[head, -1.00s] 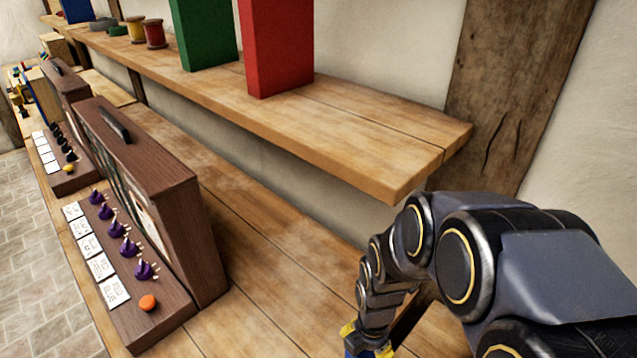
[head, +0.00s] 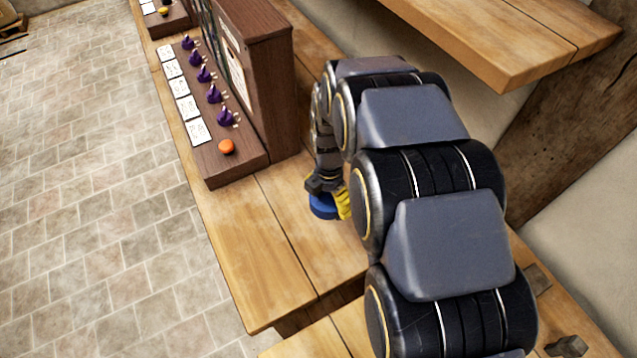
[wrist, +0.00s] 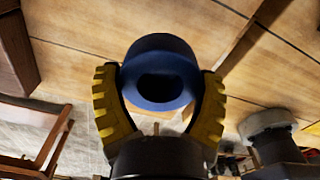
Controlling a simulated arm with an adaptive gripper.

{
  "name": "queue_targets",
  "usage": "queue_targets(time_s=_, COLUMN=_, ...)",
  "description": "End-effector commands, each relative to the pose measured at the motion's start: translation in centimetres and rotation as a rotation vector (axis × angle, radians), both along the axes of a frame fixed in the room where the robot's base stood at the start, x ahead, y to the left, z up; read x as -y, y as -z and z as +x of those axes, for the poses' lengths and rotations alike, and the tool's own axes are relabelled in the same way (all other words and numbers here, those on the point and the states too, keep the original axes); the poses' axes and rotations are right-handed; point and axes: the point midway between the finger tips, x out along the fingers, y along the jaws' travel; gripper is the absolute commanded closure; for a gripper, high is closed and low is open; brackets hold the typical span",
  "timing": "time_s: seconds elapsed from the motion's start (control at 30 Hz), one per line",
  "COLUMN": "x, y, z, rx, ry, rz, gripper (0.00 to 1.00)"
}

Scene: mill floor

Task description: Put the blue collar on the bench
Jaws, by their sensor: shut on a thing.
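The blue collar (head: 322,208) is a short, thick ring with a dark hole, seen clearly in the wrist view (wrist: 160,52). My gripper (head: 333,196) has its yellow fingers shut on opposite sides of the collar, as the wrist view (wrist: 160,76) shows. In the head view my gripper hides part of the collar. The collar is over the wooden bench (head: 245,225), right of the control box. I cannot tell whether it touches the planks or is slightly above them.
A dark brown control box (head: 262,85) with purple knobs and an orange button (head: 227,146) stands on the bench to the left. A wooden shelf (head: 500,45) overhangs at upper right. Bare bench lies in front of the collar, ending at an edge above the tiled floor (head: 110,220).

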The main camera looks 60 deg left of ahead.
Motion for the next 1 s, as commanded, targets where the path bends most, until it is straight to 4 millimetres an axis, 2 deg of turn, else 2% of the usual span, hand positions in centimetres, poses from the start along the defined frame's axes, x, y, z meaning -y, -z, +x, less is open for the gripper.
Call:
queue_targets(time_s=0.17, x=-3.0, y=1.5, z=1.1, rx=0.000, ry=0.001, rz=0.002, gripper=0.60)
queue_targets(time_s=0.4, x=-5.7, y=5.2, z=2.0, rx=-0.002, ry=0.000, rz=-0.001, gripper=0.60)
queue_targets(time_s=0.77, x=-7.2, y=7.1, z=2.6, rx=0.000, ry=0.000, rz=0.001, gripper=0.60)
queue_targets(time_s=1.0, x=-7.3, y=10.3, z=2.6, rx=-0.002, ry=0.000, rz=-0.005, gripper=0.60)
